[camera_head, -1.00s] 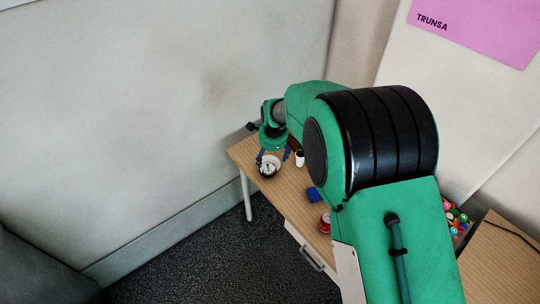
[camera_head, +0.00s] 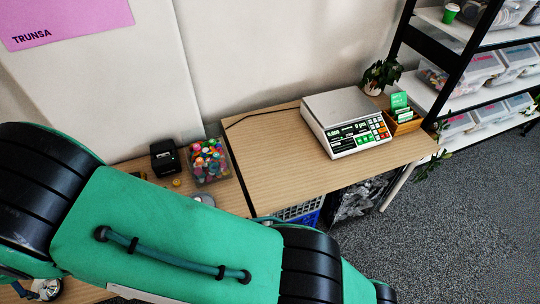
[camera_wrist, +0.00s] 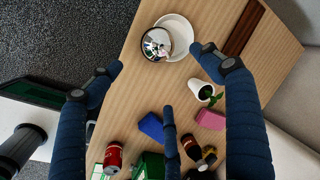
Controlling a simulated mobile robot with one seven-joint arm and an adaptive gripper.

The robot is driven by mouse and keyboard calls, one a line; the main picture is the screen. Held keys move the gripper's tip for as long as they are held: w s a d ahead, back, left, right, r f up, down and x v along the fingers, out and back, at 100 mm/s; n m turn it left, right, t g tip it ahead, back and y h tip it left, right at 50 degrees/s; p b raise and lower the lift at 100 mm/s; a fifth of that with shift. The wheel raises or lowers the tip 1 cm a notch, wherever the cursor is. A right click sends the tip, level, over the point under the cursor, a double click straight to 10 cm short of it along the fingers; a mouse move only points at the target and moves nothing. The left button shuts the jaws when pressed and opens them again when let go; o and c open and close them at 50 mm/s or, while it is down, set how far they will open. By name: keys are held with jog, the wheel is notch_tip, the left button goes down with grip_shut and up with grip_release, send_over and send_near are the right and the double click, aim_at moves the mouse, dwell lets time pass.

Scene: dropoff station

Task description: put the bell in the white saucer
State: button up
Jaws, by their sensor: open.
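The white saucer (camera_wrist: 179,25) lies near the table's edge at the top of the wrist view. The bell (camera_wrist: 156,44), shiny silver with a dark rim, overlaps the saucer's left side and reaches past its rim. I cannot tell whether it rests fully inside the saucer or on its edge. My gripper (camera_wrist: 160,78) is open and empty, its blue fingers spread wide, with the bell and saucer beyond the fingertips and apart from them. In the head view neither the bell, the saucer nor the gripper can be made out.
In the wrist view a white pot with a plant (camera_wrist: 199,88), a pink block (camera_wrist: 210,120), a blue item (camera_wrist: 151,127) and a red can (camera_wrist: 113,156) stand below the saucer. The head view shows a scale (camera_head: 344,122) and a box of colourful caps (camera_head: 208,160).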

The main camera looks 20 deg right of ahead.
jog(key=w+d+r+t, duration=0.1)
jog(key=w+d+r, duration=0.4)
jog(key=d+r, duration=0.4)
jog(key=w+d+r+n, duration=0.1)
jog(key=w+d+r, duration=0.3)
jog(key=d+r, duration=0.5)
jog(key=w+d+r+t, duration=0.1)
jog(key=w+d+r, duration=0.4)
jog(key=d, duration=0.7)
jog(key=s+d+r, duration=0.1)
jog(key=d+r, duration=0.2)
jog(key=d, duration=0.4)
jog(key=s+d+r+n, duration=0.1)
jog(key=d+r, duration=0.2)
jog(key=d, duration=0.5)
jog(key=s+d+r, duration=0.1)
jog(key=d+r, duration=0.3)
jog(key=d, duration=0.3)
jog(key=s+d+n+t+h, duration=0.1)
jog(key=s+d, duration=1)
jog(key=d, duration=0.2)
jog(key=s+d+n+t+h, duration=0.1)
jog(key=s+d+h, duration=0.1)
jog(key=s+d, duration=0.9)
jog(key=d, duration=0.3)
jog(key=shift+r, duration=0.15)
